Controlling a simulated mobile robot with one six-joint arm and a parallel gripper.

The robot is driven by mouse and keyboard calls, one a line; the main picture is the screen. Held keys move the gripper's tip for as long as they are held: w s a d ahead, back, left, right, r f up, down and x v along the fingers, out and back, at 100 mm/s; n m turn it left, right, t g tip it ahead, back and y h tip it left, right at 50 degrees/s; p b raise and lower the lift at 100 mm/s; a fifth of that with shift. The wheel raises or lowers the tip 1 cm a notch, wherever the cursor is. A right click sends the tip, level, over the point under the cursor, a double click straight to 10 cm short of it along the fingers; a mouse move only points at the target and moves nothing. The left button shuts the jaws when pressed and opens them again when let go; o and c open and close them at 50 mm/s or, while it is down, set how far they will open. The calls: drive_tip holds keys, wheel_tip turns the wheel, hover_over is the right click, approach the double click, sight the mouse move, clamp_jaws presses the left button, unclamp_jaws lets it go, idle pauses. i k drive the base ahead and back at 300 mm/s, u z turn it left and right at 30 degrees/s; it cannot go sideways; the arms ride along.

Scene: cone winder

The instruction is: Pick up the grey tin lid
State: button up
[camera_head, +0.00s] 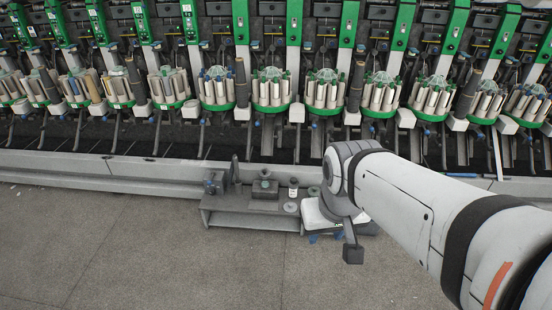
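A small round grey disc (291,207), which looks like the tin lid, lies flat near the right front of a low grey bench (250,220). It is small in the picture, so its details do not show. My arm reaches in from the right, and my gripper (353,254) hangs at its end as a small dark block, to the right of the disc and lower in the picture. The gripper looks apart from the disc. Its fingers cannot be made out, so whether it is open or shut does not show.
Beside the disc stand a small pale bottle (293,188), a dark box-like item (265,187), a dark cone (234,169) and a dark blue item (212,183). A white item (316,216) is partly behind my arm. The winder (270,90) fills the back. Floor in front is clear.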

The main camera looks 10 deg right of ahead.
sight(289, 208)
drive_tip(key=z, duration=0.6)
drive_tip(key=i, duration=1.8)
drive_tip(key=u, duration=0.7)
drive_tip(key=k, duration=0.7)
drive_tip(key=u, duration=0.2)
drive_tip(key=i, duration=0.8)
drive_tip(key=z, duration=0.1)
